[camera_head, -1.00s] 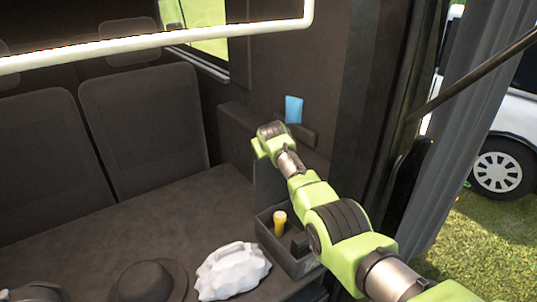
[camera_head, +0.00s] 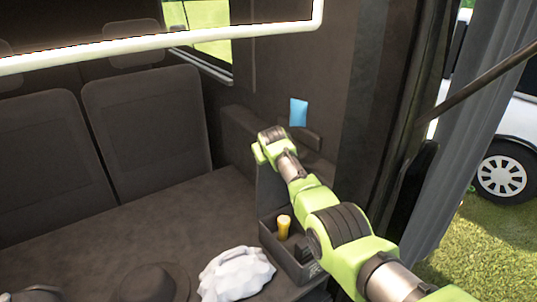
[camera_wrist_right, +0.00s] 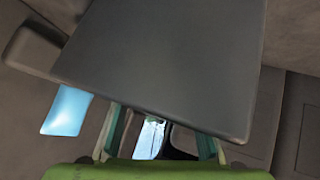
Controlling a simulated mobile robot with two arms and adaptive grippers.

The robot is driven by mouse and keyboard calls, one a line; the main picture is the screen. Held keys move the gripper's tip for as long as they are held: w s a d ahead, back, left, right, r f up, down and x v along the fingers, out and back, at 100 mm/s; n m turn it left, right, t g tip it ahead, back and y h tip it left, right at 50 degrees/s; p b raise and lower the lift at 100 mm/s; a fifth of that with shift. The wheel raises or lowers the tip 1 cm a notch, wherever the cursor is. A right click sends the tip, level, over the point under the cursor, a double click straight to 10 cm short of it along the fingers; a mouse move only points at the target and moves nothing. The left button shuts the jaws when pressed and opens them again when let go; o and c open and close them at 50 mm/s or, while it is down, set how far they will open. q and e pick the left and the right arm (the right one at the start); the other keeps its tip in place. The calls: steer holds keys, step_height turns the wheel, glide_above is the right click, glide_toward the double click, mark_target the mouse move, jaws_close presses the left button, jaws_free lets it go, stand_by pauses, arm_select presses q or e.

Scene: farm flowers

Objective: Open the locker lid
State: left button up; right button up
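The locker (camera_head: 302,268) is a small dark box at the right end of the bench, open at the top. Its dark lid (camera_head: 268,186) stands raised at the back edge, partly behind my right arm. In the right wrist view the lid looks like a large flat dark panel (camera_wrist_right: 165,60) in front of my right gripper (camera_wrist_right: 160,132). The two green fingers are spread apart, and their tips are hidden behind the panel; I cannot tell whether they touch it. In the head view the right gripper's fingers are hidden at the end of my arm. My left gripper is out of view.
A yellow-topped object (camera_head: 283,226) stands in the locker. A crumpled white bag (camera_head: 236,273) and a dark hat (camera_head: 150,284) lie on the bench (camera_head: 150,225). Seat backs (camera_head: 147,120) stand behind. A blue card (camera_head: 298,112) is on the side wall. A door frame is at right.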

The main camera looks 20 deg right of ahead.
steer(key=shift+s+d+f, duration=0.1)
steer(key=shift+f, duration=0.15)
steer(key=shift+r, duration=0.1)
steer(key=v, duration=1.2)
